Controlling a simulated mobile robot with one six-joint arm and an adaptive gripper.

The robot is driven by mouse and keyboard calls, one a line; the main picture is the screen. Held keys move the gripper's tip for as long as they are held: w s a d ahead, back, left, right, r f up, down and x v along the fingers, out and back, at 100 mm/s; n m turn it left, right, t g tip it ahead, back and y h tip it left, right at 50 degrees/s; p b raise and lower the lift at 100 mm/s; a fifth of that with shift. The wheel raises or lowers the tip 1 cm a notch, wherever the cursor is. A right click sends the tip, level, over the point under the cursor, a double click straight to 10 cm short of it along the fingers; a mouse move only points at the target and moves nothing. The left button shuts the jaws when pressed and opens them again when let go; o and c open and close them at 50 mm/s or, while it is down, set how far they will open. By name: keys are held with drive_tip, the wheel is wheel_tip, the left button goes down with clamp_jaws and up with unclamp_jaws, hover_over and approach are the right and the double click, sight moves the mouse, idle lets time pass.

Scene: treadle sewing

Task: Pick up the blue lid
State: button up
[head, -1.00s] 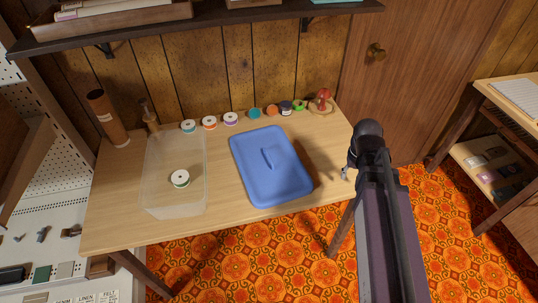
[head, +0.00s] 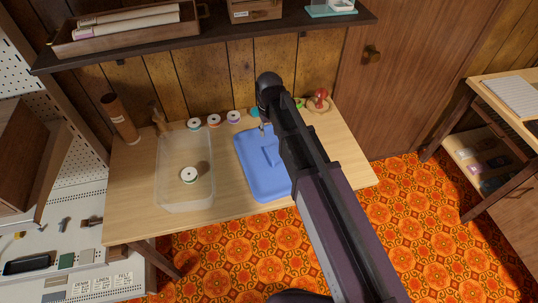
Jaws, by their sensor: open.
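The blue lid (head: 254,176) lies flat on the wooden table, with a raised bar handle (head: 269,155) in its middle. My arm crosses over the lid and hides its right part. My gripper (head: 262,128) is open and empty, and only a small part of it shows below the end of my arm. It appears above the lid's back edge, behind the handle. Its height over the lid is hard to tell.
A clear bin (head: 163,180) with a spool (head: 189,175) in it stands left of the lid. Several spools (head: 214,120) line the table's back. A red pincushion (head: 320,97) sits back right. A shelf (head: 215,39) hangs above the table.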

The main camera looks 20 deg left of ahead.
sight(269, 154)
drive_tip(key=shift+a, duration=0.1)
idle(0.3)
wheel_tip(269, 154, down, 9)
drive_tip(key=b, duration=0.8)
drive_tip(key=shift+r+b, duration=0.2)
drive_tip(key=shift+b, duration=0.15)
drive_tip(key=shift+f+b, duration=2.6)
clamp_jaws()
